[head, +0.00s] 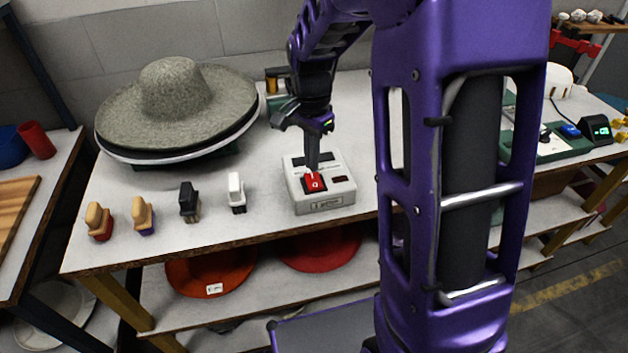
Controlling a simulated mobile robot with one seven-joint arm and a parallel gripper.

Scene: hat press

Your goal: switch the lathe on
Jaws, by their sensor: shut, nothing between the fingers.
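The lathe's switch seems to be the red rocker (315,183) on a light grey control box (322,203) near the table's front edge. A small dark red piece sits to the right of the rocker. My gripper (313,168) points down over the box, shut and empty, with its fingertips at the rocker's upper edge. I cannot tell whether they touch it or which way the rocker is tipped. A grey felt hat (175,95) lies on a round, pale-rimmed disc at the left, probably the lathe.
Several brushes stand in a row along the front, among them a black one (189,201) and a white one (236,192). An orange hat (210,276) and a red hat (318,249) lie on the shelf below. My purple arm hides the table's middle right.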

